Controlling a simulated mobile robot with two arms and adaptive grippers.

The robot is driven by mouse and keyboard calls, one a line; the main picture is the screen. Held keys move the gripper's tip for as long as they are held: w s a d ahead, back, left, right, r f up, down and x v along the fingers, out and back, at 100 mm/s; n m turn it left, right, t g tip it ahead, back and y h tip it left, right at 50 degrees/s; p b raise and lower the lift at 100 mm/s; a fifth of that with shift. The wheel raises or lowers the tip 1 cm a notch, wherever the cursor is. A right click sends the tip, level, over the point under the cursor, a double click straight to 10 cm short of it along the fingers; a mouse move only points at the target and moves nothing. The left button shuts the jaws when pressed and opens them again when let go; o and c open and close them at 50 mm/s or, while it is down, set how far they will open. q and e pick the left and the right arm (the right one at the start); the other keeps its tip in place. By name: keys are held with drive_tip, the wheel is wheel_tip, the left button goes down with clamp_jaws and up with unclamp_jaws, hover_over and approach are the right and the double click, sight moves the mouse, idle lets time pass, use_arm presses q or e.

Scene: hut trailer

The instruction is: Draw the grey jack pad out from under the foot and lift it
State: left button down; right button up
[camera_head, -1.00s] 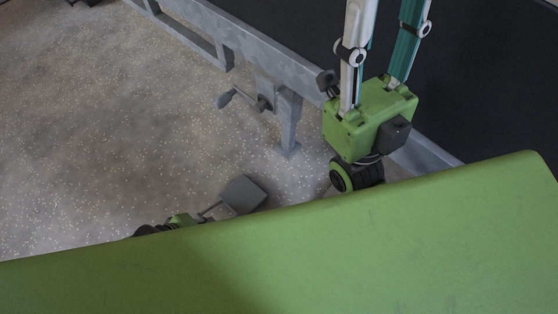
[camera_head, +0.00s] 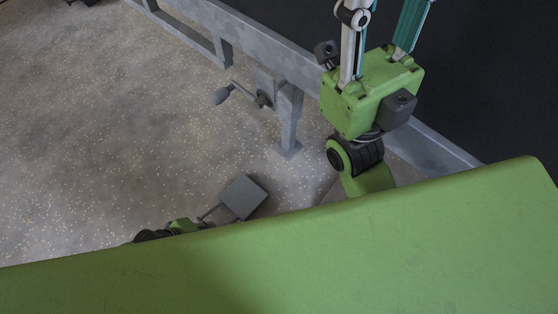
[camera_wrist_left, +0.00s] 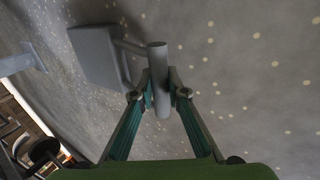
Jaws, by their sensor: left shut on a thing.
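The grey jack pad (camera_head: 243,197) is a flat square plate with a thin stem, left of and nearer than the foot (camera_head: 289,149). It is clear of the foot, with bare floor between them. In the left wrist view the pad (camera_wrist_left: 97,55) is at upper left, its stem running to a round crossbar (camera_wrist_left: 158,62). My left gripper (camera_wrist_left: 163,92) is shut on that crossbar; in the head view (camera_head: 206,216) it is partly hidden behind green bodywork. Whether the pad touches the floor is unclear. My right gripper points up at upper right, its fingertips out of frame.
A grey steel frame rail (camera_head: 262,52) runs diagonally along a dark wall (camera_head: 490,90). A jack leg (camera_head: 290,115) with a crank handle (camera_head: 226,94) hangs from it. The speckled floor (camera_head: 110,130) to the left is open.

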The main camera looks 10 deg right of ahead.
use_arm(q)
drive_tip(key=c, duration=1.9)
unclamp_jaws()
drive_tip(key=shift+f, duration=0.1)
drive_tip(key=v, duration=1.2)
